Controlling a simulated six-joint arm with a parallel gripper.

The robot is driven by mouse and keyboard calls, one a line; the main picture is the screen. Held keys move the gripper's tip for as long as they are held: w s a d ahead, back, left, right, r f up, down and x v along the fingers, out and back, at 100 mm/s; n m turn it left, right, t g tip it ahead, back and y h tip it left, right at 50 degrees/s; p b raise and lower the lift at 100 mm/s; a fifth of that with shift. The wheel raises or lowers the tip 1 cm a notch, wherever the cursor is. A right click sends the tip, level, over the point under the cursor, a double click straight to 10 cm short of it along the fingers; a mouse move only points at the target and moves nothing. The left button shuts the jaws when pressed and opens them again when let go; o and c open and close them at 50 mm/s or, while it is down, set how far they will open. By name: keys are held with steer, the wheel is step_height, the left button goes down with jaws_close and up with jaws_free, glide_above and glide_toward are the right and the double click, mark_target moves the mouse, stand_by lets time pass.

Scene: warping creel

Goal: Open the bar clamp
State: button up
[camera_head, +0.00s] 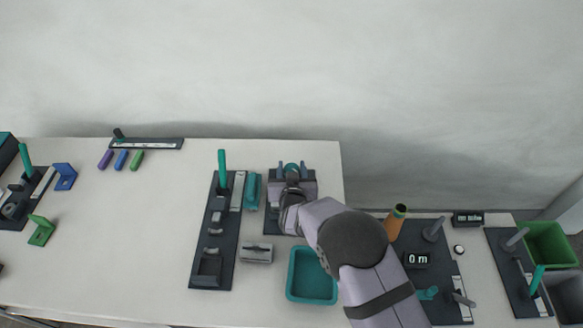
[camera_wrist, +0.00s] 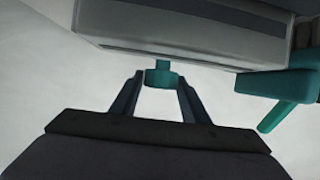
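My gripper (camera_head: 291,169) is over a dark plate (camera_head: 272,222) near the middle of the table, and my arm hides part of that plate. In the wrist view my gripper (camera_wrist: 160,82) has its fingers apart, one on each side of a teal knob (camera_wrist: 162,77). Small gaps seem to show between the knob and both fingertips. The knob sits on a short stem below a pale grey body (camera_wrist: 175,42).
Left of the gripper are a teal block (camera_head: 252,191) and a dark fixture board (camera_head: 203,275) with an upright teal handle (camera_head: 222,168). A grey metal block (camera_head: 256,253) and a teal tray (camera_head: 291,286) are nearer. An orange-brown cone (camera_head: 395,223) stands right of my arm.

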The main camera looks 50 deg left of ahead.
steer(key=c, duration=0.5)
steer(key=shift+c, duration=0.2)
steer(key=shift+w+f+n+g+y+b, duration=0.15)
steer(key=shift+n+g+y+b, duration=0.3)
steer(key=shift+b, duration=0.6)
steer(key=shift+n+b, duration=0.25)
steer(key=shift+b, duration=0.2)
steer(key=shift+n+g+y+b, duration=0.65)
steer(key=shift+n+g+b, duration=0.25)
steer(key=shift+b, duration=0.3)
steer(key=shift+r+n+g+y, duration=0.2)
steer(key=shift+n+g+y, duration=0.2)
steer(key=shift+n+g, duration=0.75)
steer(key=shift+n+g+p, duration=0.3)
steer(key=shift+n+g, duration=0.15)
steer(key=shift+g, duration=0.65)
